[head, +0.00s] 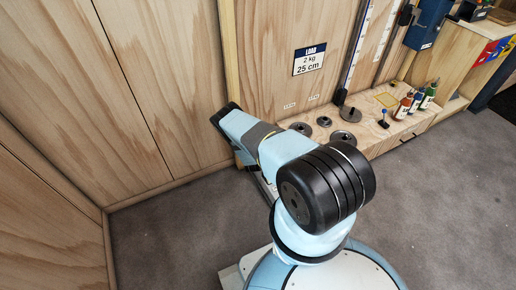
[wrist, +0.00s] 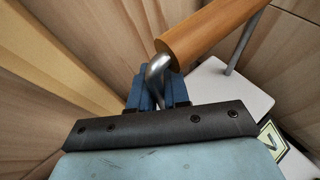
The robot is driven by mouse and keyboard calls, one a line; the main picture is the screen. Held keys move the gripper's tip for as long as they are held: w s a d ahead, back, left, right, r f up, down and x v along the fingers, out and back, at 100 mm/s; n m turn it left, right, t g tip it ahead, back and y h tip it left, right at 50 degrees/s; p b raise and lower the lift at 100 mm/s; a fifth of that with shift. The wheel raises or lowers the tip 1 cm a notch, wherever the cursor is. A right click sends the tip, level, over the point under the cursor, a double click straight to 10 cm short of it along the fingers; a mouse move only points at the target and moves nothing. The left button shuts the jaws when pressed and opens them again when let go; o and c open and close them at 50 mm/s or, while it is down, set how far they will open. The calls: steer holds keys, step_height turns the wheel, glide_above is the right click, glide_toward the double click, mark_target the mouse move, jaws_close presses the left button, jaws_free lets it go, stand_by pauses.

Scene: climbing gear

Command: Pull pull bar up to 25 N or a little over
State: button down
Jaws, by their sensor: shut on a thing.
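The pull bar (wrist: 208,35) shows in the wrist view as an orange-brown wooden cylinder slanting to the upper right. A bent metal rod (wrist: 158,68) comes out of its near end. My gripper (wrist: 158,92) has blue fingers, shut on this bent rod beside the wooden part. The rod's lower end is hidden between the fingers. A pale panel (wrist: 212,88) lies behind the bar, with a thin metal rod (wrist: 240,48) rising from it. A yellow-edged label (wrist: 268,142) with part of a black letter shows at lower right. In the head view my arm hides the gripper and bar.
In the head view, wooden panels stand at left and behind, with a "LOAD 2 kg 25 cm" sign (head: 309,59). A low wooden shelf (head: 372,128) holds dark weights (head: 350,114) and small bottles (head: 404,105). Grey floor (head: 430,200) is clear at right.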

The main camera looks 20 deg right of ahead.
steer(key=shift+w+r, duration=0.15)
steer(key=c, duration=1)
jaws_free()
steer(key=v, duration=1.4)
steer(key=shift+f, duration=0.25)
